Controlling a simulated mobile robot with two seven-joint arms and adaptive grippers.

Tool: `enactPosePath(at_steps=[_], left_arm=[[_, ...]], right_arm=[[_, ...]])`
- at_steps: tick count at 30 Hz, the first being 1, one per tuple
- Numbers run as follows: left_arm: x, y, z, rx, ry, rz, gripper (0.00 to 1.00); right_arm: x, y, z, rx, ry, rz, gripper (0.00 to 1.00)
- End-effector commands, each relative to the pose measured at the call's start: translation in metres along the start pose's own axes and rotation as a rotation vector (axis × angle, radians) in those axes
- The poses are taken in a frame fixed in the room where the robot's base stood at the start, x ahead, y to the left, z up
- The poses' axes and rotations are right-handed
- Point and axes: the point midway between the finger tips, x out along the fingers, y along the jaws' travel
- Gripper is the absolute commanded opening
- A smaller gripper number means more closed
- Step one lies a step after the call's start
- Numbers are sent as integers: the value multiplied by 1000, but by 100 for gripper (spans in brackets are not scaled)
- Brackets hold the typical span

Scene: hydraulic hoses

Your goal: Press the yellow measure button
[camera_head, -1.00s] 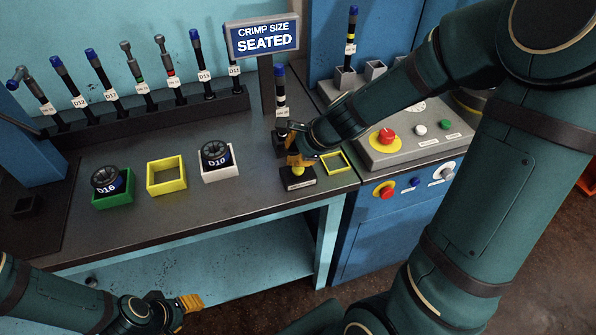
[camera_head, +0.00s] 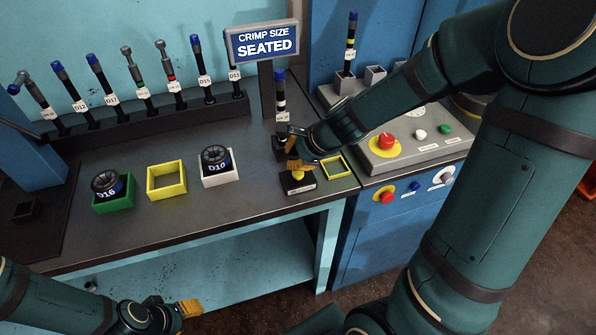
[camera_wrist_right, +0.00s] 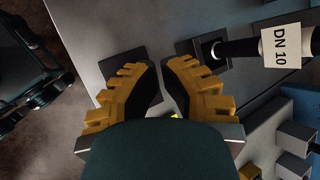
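The yellow measure button (camera_head: 298,176) sits on a small black box (camera_head: 300,188) near the bench's front edge. My right gripper (camera_head: 298,164) is just above and behind it, pointing down; I cannot tell whether it touches the button. In the right wrist view the right gripper's orange fingers (camera_wrist_right: 168,85) stand slightly apart with a narrow gap, and a sliver of yellow shows between them. Nothing is visibly held. My left gripper (camera_head: 188,308) is low at the front, away from the bench; its opening is unclear.
A sign (camera_head: 262,42) reads "CRIMP SIZE SEATED". An upright hose labelled DN 10 (camera_wrist_right: 285,45) stands close behind the right gripper. Green (camera_head: 114,203), yellow (camera_head: 167,180) and white (camera_head: 220,175) trays lie left. A control panel with a red button (camera_head: 387,141) is right.

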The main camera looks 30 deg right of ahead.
Motion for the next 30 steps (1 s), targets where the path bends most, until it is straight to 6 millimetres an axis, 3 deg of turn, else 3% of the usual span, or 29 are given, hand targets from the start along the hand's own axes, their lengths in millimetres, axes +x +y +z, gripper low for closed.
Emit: enactPosePath(at_steps=[30], left_arm=[[9,-3,1,0,0,0,47]], right_arm=[[7,4,-4,0,0,0,0]])
